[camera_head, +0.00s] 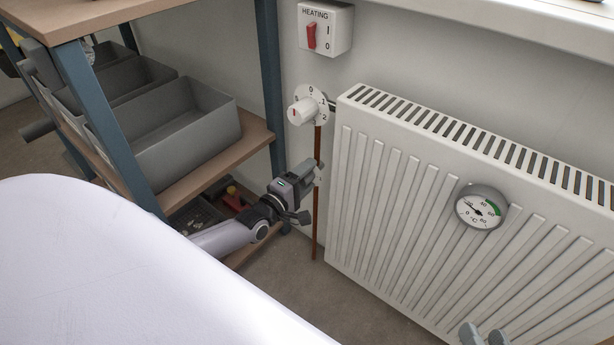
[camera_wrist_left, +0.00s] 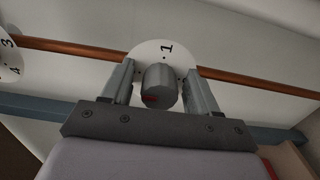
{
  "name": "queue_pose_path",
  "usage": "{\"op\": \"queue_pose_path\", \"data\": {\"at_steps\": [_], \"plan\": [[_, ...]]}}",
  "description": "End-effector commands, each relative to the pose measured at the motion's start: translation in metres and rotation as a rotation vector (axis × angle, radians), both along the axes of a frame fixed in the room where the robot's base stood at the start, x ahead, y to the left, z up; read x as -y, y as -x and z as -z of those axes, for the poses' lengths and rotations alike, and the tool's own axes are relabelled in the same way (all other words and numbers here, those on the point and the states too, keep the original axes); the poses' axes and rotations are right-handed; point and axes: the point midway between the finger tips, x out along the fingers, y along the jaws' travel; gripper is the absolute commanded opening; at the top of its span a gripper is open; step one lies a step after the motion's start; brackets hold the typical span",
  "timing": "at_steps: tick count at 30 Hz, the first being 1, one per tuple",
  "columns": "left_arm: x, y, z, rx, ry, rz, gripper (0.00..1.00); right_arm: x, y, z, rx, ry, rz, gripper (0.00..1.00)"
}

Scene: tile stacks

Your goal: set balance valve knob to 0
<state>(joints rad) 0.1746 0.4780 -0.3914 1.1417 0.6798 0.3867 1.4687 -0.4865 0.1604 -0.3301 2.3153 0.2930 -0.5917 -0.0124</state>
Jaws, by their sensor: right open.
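A grey round knob (camera_wrist_left: 160,84) with a red mark stands in front of a white dial disc (camera_wrist_left: 166,51) in the left wrist view. A "1" shows on the disc; its other figures are hidden. My left gripper (camera_wrist_left: 161,88) has a finger on each side of the knob, with small gaps visible. In the head view my left gripper (camera_head: 306,180) is at the copper pipe, below the upper white knob, and mostly hides the lower knob. My right gripper (camera_head: 484,335) shows at the bottom edge, open, in front of the radiator.
An upper white knob (camera_head: 301,111) with a numbered dial is on the copper pipe (camera_head: 315,230). A radiator (camera_head: 375,200) with a round gauge (camera_head: 481,207) stands right. A heating switch box (camera_head: 325,28) is above. Shelves with grey bins (camera_head: 185,140) stand left.

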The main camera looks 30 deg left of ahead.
Motion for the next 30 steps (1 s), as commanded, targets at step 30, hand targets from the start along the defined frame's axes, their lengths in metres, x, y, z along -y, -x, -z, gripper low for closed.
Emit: {"op": "queue_pose_path", "data": {"at_steps": [30], "plan": [[-0.006,0.071,-0.001,0.000,-0.002,-0.001,0.61,0.005,0.001,-0.004,-0.049,0.036,0.022,0.43]]}}
